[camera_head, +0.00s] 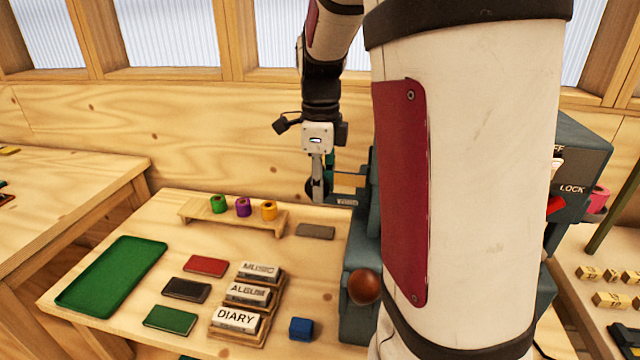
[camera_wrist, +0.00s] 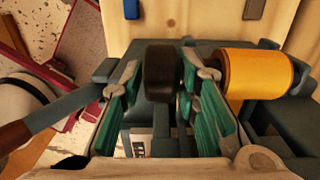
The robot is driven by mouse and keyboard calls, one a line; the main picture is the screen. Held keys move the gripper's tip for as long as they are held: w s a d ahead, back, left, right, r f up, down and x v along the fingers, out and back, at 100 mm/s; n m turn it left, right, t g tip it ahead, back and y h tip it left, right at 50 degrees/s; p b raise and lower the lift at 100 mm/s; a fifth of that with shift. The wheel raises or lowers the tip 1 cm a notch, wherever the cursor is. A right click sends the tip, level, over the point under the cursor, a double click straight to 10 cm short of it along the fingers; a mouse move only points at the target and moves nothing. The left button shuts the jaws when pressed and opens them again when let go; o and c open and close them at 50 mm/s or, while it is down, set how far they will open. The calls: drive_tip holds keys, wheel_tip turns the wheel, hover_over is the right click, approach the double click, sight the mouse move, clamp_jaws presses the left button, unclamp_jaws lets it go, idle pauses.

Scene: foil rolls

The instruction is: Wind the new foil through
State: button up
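My gripper (camera_wrist: 162,72) hangs at the back of the grey-blue machine in the head view (camera_head: 318,190). In the wrist view its two teal-padded fingers stand on either side of a dark round wheel (camera_wrist: 158,75). Whether they press on it I cannot tell. An orange-yellow foil roll (camera_wrist: 258,73) lies to the right of the fingers, on the machine. The machine (camera_head: 360,260) has a brown ball knob (camera_head: 364,287) in front. My arm hides much of it. Its far side shows a dark box marked LOCK (camera_head: 572,187) and a red part (camera_head: 555,205).
A wooden rack (camera_head: 235,222) holds green (camera_head: 218,203), purple (camera_head: 243,206) and orange (camera_head: 268,210) rolls. A green tray (camera_head: 112,277), several flat covers, label stands reading MUSIC, ALBUM and DIARY (camera_head: 236,319), and a blue block (camera_head: 301,329) are on the table. A pink roll (camera_head: 598,198) is at right.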

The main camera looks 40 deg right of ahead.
clamp_jaws()
drive_tip(key=shift+f+t+y+b, duration=0.15)
drive_tip(key=shift+t+y+b, duration=0.4)
drive_tip(key=shift+t+y, duration=0.35)
drive_tip(key=shift+t, duration=0.4)
drive_tip(key=o, duration=0.6)
unclamp_jaws()
drive_tip(key=shift+c, duration=0.2)
